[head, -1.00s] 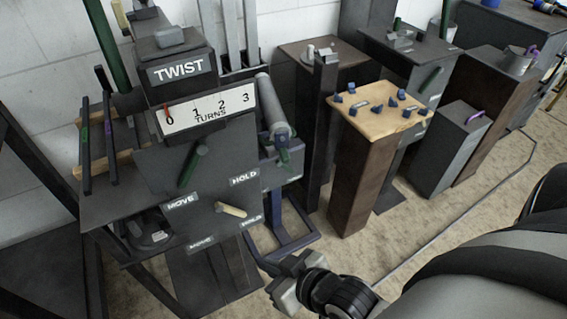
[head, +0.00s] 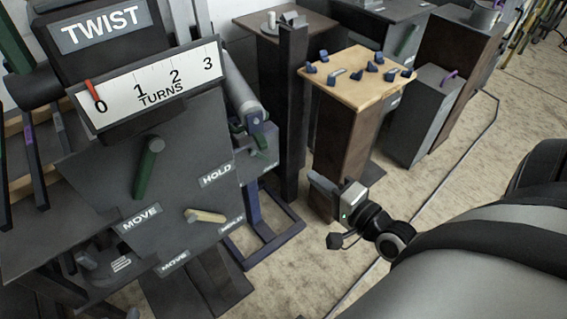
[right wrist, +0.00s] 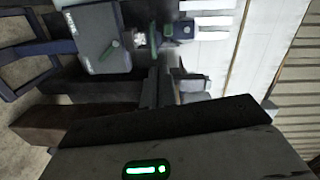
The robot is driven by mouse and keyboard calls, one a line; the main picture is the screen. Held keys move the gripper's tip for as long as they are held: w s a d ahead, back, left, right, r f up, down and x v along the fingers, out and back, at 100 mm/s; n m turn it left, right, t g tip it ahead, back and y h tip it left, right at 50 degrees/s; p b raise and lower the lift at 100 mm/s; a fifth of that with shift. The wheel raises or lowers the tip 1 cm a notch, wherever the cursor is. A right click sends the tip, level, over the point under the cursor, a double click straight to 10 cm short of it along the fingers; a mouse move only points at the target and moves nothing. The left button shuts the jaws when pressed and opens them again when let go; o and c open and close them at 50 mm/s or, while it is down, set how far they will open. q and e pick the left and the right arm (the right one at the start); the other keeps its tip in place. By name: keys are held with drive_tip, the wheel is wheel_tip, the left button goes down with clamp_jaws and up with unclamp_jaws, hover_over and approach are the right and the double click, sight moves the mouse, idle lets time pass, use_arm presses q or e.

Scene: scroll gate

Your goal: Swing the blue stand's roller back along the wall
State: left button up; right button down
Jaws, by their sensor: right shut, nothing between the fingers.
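The blue stand (head: 254,215) is behind and right of the TWIST panel, its navy base frame on the floor. Its roller (head: 241,97), a grey cylinder with a bluish end fitting, slants along the panel's right edge, partly hidden by the panel. In the right wrist view the stand's blue base (right wrist: 30,68) is at the left, turned sideways. My right gripper (head: 320,188) is shut and empty, right of the stand and in front of a brown pedestal, apart from the roller. My left gripper is out of view.
The TWIST panel (head: 145,185) with a green handle fills the left. A dark post (head: 291,115) stands just right of the roller. A wooden-topped pedestal (head: 345,75) holds several blue pieces. A grey box (head: 425,115) stands farther right.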

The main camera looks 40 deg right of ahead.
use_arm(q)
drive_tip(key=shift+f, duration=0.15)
use_arm(e)
drive_tip(key=w+a+m+h, duration=0.1)
drive_tip(key=w+m, duration=0.1)
drive_tip(key=w, duration=0.9)
drive_tip(key=shift+w+a+r+t, duration=0.15)
drive_tip(key=shift+a+r+t, duration=0.05)
drive_tip(key=shift+a+t, duration=0.2)
drive_tip(key=shift+m, duration=0.3)
